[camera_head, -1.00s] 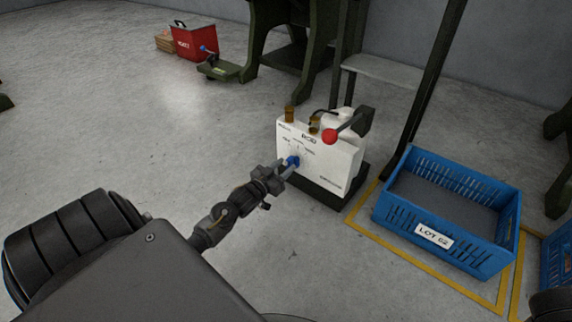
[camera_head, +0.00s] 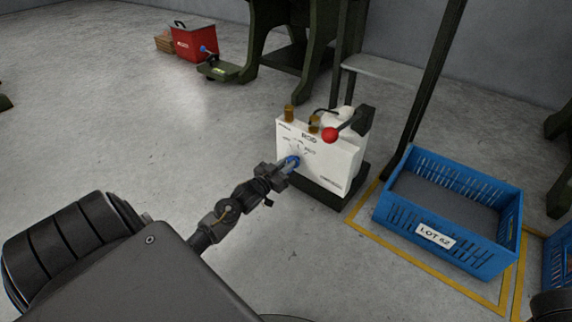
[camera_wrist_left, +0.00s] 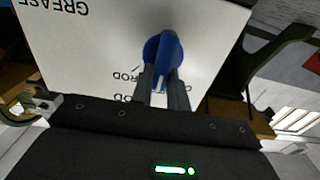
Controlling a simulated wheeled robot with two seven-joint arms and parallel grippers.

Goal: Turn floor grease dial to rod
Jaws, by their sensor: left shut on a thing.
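The floor grease unit is a white box (camera_head: 335,168) on a dark base, standing on the floor at the centre of the head view. Its blue dial (camera_head: 292,161) sits on the front panel, with small printed marks around it. My left gripper (camera_head: 287,167) is shut on the blue dial and partly hides it. In the left wrist view the blue dial (camera_wrist_left: 164,60) is between the gripper fingers (camera_wrist_left: 163,85), and upside-down "GREASE" and "ROD" lettering shows on the panel. Which mark the dial points to cannot be told. My right gripper is not in view.
A red-knobbed lever (camera_head: 331,135) sticks out at the top of the unit. A blue crate (camera_head: 470,249) labelled LOT stands to the right inside yellow floor lines. A red box (camera_head: 194,42) stands far back left. The floor left of the unit is clear.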

